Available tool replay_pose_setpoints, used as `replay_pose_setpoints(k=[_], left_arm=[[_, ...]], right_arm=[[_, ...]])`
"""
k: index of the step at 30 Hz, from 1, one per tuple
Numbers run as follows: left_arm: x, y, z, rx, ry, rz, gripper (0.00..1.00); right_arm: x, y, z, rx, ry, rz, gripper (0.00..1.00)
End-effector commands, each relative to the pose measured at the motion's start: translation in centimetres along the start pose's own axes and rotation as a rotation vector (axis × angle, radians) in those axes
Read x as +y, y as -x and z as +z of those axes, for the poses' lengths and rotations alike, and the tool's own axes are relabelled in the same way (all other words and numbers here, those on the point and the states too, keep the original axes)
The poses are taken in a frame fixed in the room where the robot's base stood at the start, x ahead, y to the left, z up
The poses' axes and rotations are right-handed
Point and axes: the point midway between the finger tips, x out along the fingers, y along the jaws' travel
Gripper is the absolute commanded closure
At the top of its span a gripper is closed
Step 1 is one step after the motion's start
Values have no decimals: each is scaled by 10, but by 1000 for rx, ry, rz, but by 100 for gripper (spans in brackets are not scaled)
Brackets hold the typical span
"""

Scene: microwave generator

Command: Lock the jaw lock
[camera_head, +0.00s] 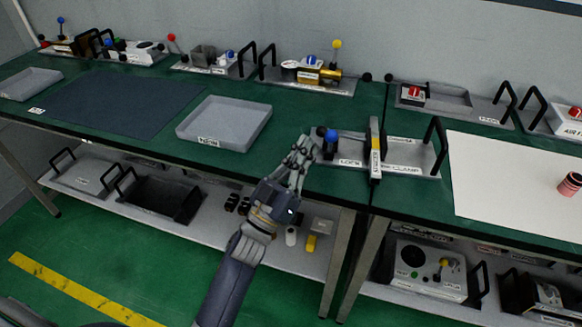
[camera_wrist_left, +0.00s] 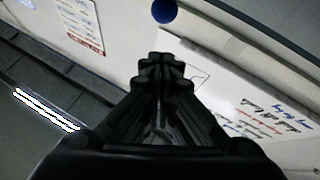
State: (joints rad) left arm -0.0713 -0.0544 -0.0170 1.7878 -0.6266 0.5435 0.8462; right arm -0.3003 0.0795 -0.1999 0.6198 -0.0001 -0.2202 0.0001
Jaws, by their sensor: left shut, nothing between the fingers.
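The jaw lock fixture (camera_head: 407,170) is a grey plate at the table's front edge, with labels that read "LOCK" and "CLAMP". A blue ball knob (camera_head: 331,136) stands at its left end, with a black knob beside it. My left gripper (camera_head: 310,142) is shut and empty, just left of the blue knob. I cannot tell whether it touches the knob. In the left wrist view the shut fingertips (camera_wrist_left: 162,65) point toward a blue ball (camera_wrist_left: 164,10) at the top edge. My right gripper is not in view.
A grey tray (camera_head: 258,135) lies left of my gripper. A black handle (camera_head: 440,135) stands at the fixture's right end, and a white board (camera_head: 500,190) lies beyond it. A fixture with a yellow knob (camera_head: 337,44) stands behind. A dark mat (camera_head: 125,105) lies bare at left.

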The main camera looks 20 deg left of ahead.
Motion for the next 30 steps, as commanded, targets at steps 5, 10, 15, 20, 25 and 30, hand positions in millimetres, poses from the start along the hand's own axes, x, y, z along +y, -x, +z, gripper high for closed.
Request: replay_pose_setpoints(k=[5, 10, 15, 20, 25, 30], left_arm=[[-1, -15, 19, -3, 1, -3, 100], [-1, -22, 27, -2, 1, -2, 100], [0, -23, 29, -3, 0, -2, 100], [0, -23, 29, -3, 1, -2, 100], [0, -24, 28, -6, 2, -3, 100], [-1, -27, 24, -24, 11, -11, 100]], right_arm=[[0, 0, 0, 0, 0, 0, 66], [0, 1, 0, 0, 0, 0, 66], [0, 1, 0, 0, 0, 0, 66], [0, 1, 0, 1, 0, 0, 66], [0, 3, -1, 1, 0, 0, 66], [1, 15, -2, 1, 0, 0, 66]])
